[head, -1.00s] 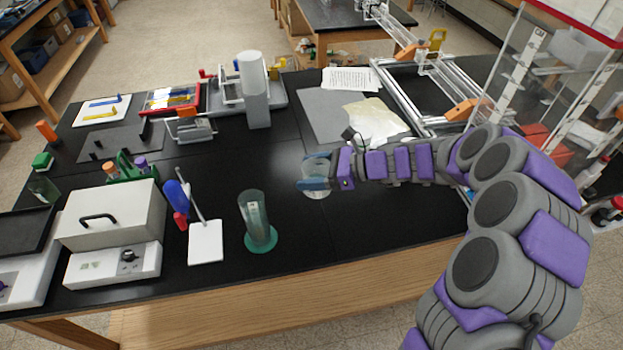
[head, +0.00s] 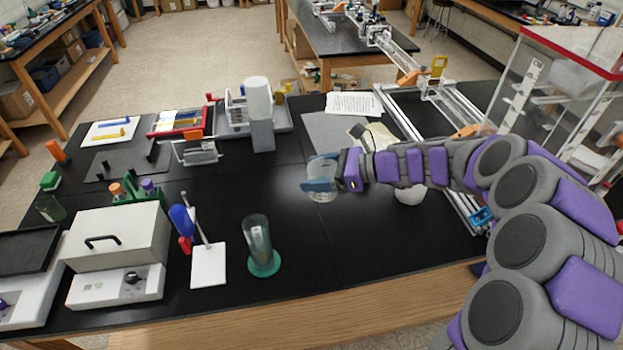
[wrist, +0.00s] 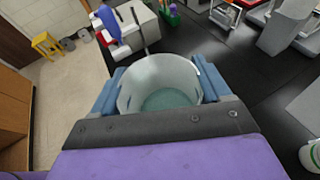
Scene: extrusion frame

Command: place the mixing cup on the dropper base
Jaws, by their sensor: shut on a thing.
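My gripper (head: 320,184) is shut on the mixing cup (wrist: 160,85), a clear round cup. In the wrist view the cup is upright between the blue fingers, open end facing the camera, and looks empty. In the head view the cup (head: 324,193) is over the middle of the black bench; its height above the top is hard to judge. The dropper base appears to be the white plate (head: 208,266) with a slanted rod and a blue-and-red dropper (head: 182,222). It stands left of my gripper, apart from it. The dropper also shows in the wrist view (wrist: 108,20).
A clear cylinder on a green foot (head: 262,262) stands between the cup and the white plate. A white-grey box (head: 118,235) stands left of the plate. A white round container (head: 410,194) sits under my arm. Bare bench lies in the front middle.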

